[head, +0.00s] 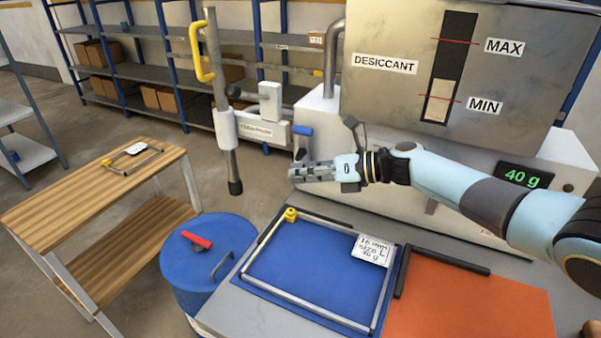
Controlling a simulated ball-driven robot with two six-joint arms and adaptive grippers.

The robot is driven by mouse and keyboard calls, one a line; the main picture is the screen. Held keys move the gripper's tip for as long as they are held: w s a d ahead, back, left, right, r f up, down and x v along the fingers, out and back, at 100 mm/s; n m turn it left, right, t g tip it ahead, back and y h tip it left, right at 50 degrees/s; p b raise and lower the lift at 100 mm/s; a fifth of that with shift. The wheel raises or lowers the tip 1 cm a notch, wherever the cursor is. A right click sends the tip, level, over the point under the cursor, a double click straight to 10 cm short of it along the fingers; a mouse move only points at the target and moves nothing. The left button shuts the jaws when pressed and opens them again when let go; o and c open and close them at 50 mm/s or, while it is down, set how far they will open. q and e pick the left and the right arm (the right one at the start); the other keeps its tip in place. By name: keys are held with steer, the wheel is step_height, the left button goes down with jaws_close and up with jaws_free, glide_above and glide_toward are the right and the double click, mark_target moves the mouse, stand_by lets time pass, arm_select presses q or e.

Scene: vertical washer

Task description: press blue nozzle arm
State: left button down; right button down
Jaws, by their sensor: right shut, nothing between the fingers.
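The blue nozzle arm (302,131) is a small blue lever on the front of the white dispensing machine (400,197). My right gripper (296,171) reaches in from the right and points left, just below the blue piece. Its fingers are shut with nothing held. I cannot tell whether the gripper touches the nozzle parts; it hides what lies behind it. My left gripper is not in view.
The machine's desiccant tank (390,95) shows MAX and MIN marks, and a display (524,176) reads 40 g. A frame with a label lies on the blue mat (310,262), beside an orange mat (470,305). A blue drum (200,255) and wooden table (85,185) stand left.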

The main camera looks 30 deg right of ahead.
steer(key=shift+r, duration=0.1)
step_height(320, 180, up, 10)
stand_by(0.4)
stand_by(0.5)
